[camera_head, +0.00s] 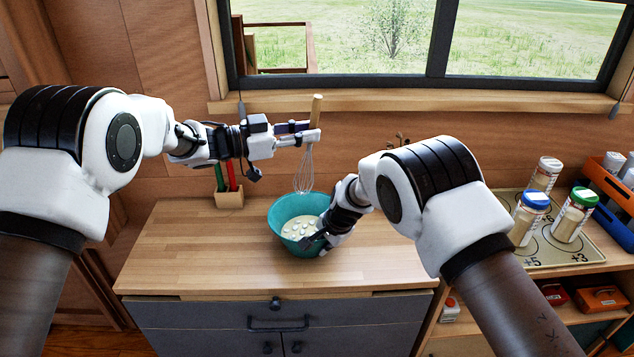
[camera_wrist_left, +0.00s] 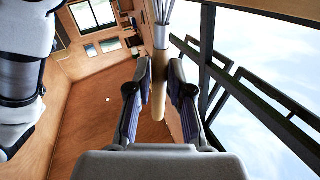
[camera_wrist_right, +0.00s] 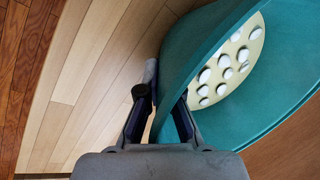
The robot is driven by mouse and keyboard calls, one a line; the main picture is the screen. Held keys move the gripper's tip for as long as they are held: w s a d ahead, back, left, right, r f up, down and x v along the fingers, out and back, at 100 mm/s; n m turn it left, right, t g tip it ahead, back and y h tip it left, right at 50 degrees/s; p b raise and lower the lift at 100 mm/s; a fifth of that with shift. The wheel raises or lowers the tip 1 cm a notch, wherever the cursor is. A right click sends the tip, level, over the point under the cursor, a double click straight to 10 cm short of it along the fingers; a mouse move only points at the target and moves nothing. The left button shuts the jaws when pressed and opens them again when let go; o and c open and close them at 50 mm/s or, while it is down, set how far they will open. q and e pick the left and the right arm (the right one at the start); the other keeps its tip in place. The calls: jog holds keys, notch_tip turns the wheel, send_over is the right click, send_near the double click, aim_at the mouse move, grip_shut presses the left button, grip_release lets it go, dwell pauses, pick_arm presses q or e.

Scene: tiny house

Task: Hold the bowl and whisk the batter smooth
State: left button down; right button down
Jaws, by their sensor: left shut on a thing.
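The teal bowl (camera_head: 272,218) stands upright on the wooden counter. Pale batter (camera_head: 299,227) with several white lumps lies in it. The whisk (camera_head: 304,168) is upright above the bowl, its wire loops near the far rim and clear of the batter. My left gripper (camera_head: 312,137) is shut on its wooden handle, which also shows in the left wrist view (camera_wrist_left: 159,90). My right gripper (camera_head: 312,246) is at the bowl's near right rim. In the right wrist view its fingers (camera_wrist_right: 166,105) stand apart with the bowl wall (camera_wrist_right: 185,60) between them; the contact is partly hidden.
A small holder (camera_head: 229,197) with red and green items stands behind left of the bowl. At right, a tray (camera_head: 548,250) carries several jars (camera_head: 530,215), beside an orange rack (camera_head: 610,190). The counter (camera_head: 190,245) left of the bowl is clear. A window is behind.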

aim_at(306, 186)
pick_arm(q)
jog(key=shift+h, duration=0.4)
jog(key=shift+a+f, duration=0.15)
jog(key=shift+f, duration=3.4)
jog(key=shift+a+f, duration=0.1)
jog(key=shift+f, duration=3.4)
jog(key=shift+a, duration=0.15)
